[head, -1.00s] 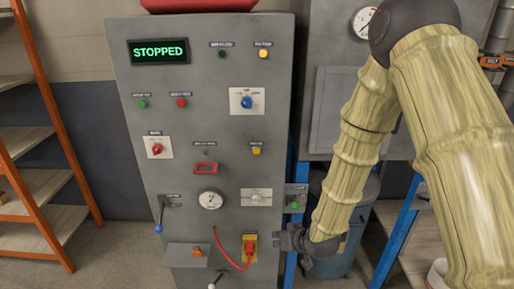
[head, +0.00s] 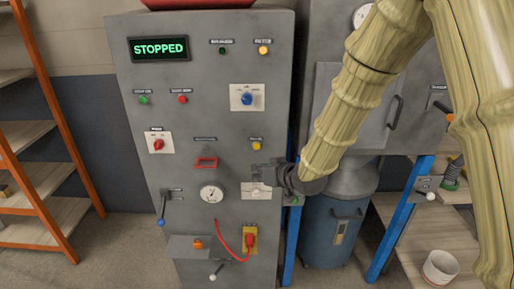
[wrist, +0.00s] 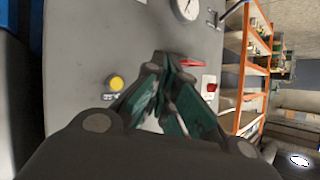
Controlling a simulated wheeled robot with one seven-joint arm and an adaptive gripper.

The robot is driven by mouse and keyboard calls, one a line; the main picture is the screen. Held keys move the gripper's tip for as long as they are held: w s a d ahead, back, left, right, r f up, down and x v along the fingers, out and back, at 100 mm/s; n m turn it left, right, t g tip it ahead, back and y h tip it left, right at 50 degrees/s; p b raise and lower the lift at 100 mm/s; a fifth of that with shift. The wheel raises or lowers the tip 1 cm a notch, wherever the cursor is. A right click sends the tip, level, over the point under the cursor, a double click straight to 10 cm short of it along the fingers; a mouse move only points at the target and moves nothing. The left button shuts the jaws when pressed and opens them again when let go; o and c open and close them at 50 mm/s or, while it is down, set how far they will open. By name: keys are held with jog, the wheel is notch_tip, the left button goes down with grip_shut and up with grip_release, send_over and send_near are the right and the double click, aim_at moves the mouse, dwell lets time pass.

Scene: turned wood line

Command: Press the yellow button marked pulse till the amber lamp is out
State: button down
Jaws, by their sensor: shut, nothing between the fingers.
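The grey cabinet carries a yellow button (head: 256,146) right of its middle; its label is too small to read. The same yellow button shows in the wrist view (wrist: 116,83), left of the fingers. The amber lamp (head: 263,50) near the cabinet's top right looks lit. My gripper (head: 262,173) is in front of the panel, just below the yellow button and apart from it in the picture. In the wrist view my gripper (wrist: 166,68) has its fingers together and empty. I cannot tell whether the fingertips touch the panel.
The display (head: 159,49) reads STOPPED. A blue-handled lever (head: 161,221) and a red cable (head: 221,236) sit lower. A blue drum (head: 325,235) stands right.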

jog(key=shift+w+p, duration=0.7)
jog(key=shift+w, duration=3.7)
jog(key=shift+w, duration=0.1)
jog(key=shift+w, duration=0.3)
jog(key=shift+w+p, duration=0.3)
jog(key=shift+w, duration=0.05)
jog(key=shift+s, duration=0.8)
jog(key=shift+s+b, duration=0.35)
jog(key=shift+s, duration=2.15)
